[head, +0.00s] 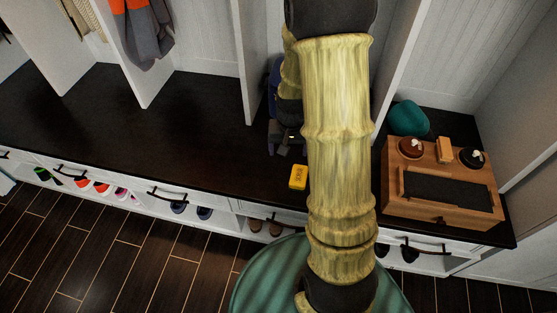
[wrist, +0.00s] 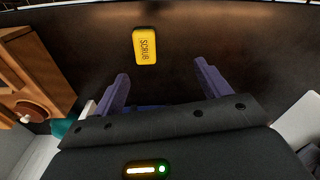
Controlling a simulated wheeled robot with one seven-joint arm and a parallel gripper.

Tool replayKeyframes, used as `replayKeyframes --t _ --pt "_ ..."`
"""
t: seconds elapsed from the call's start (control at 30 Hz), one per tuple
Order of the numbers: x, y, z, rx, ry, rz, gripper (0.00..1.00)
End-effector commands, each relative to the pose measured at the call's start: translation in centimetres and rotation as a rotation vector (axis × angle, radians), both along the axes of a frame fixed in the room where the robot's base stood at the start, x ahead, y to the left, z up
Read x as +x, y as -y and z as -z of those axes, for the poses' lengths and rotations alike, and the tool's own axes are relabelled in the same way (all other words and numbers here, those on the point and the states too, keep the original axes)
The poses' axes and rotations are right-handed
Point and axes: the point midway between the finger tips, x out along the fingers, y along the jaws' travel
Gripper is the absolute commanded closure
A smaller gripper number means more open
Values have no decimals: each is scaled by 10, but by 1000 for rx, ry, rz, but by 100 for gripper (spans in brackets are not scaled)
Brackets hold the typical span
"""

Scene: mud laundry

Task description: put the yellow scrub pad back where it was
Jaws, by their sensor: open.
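The yellow scrub pad (head: 298,177) lies on the dark bench top near its front edge, left of my arm in the head view. In the wrist view the pad (wrist: 145,46) lies flat with "SCRUB" printed on it. It is beyond my fingertips, roughly in line with the gap between them. My gripper (wrist: 161,72) is open and empty, its two purple fingers spread. In the head view my gripper (head: 280,148) is partly hidden behind my arm, just behind the pad.
A wooden box (head: 440,205) with a dark inset panel stands on the bench at right. It carries two round knobs and a small tan block (head: 444,150). A teal rounded object (head: 408,118) sits behind it. White dividers (head: 250,60) rise from the bench. The left bench top (head: 190,115) is clear.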

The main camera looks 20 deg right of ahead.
Motion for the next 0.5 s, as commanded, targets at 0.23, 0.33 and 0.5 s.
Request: replayKeyframes --t 0.23,0.33,0.5 --pt "-47 -48 -64 -24 82 -206 24" --pt "-70 -64 -82 -35 111 -284 24" --pt "-96 -76 -97 -50 141 -370 24"
